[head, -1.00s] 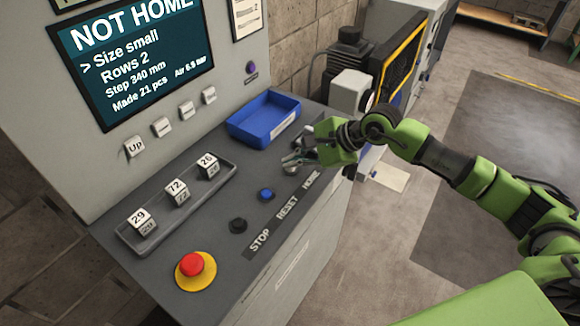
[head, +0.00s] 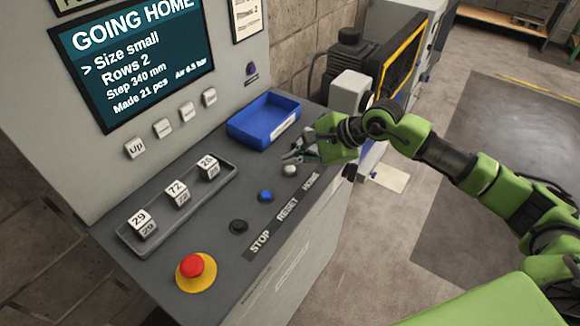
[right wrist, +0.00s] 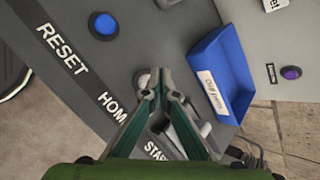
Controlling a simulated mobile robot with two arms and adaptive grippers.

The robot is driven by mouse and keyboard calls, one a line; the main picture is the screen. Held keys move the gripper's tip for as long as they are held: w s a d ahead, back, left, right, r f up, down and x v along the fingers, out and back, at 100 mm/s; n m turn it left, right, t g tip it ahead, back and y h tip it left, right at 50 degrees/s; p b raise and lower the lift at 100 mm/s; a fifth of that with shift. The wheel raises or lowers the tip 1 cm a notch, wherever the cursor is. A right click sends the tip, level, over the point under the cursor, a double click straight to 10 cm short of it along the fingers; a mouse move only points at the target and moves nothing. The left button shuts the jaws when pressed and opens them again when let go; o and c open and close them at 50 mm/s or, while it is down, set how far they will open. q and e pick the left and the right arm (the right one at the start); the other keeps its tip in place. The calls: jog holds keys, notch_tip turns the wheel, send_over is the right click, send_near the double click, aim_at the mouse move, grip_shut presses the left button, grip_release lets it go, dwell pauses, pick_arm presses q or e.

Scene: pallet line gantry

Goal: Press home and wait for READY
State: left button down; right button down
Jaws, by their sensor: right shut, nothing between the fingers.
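The panel screen (head: 135,55) reads "GOING HOME", with Size small, Rows 2, Step 340 mm and Made 21 pcs below. The pale home button (head: 290,170) stands on the desk above the HOME label (head: 311,181). My right gripper (head: 290,157) is shut and empty, its tips just behind the button in the head view. In the right wrist view the button (right wrist: 143,80) shows partly beside the fingertips (right wrist: 157,74); whether they touch it I cannot tell. My left gripper is in neither view.
A blue reset button (head: 265,195), a black stop button (head: 238,226) and a red emergency button (head: 192,264) line the desk's front. A blue bin (head: 265,122) lies behind my gripper. A tray (head: 125,236) holds number blocks.

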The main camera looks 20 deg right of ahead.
aim_at(292, 169)
jog(key=shift+r+p, duration=1.05)
jog(key=shift+r, duration=1.5)
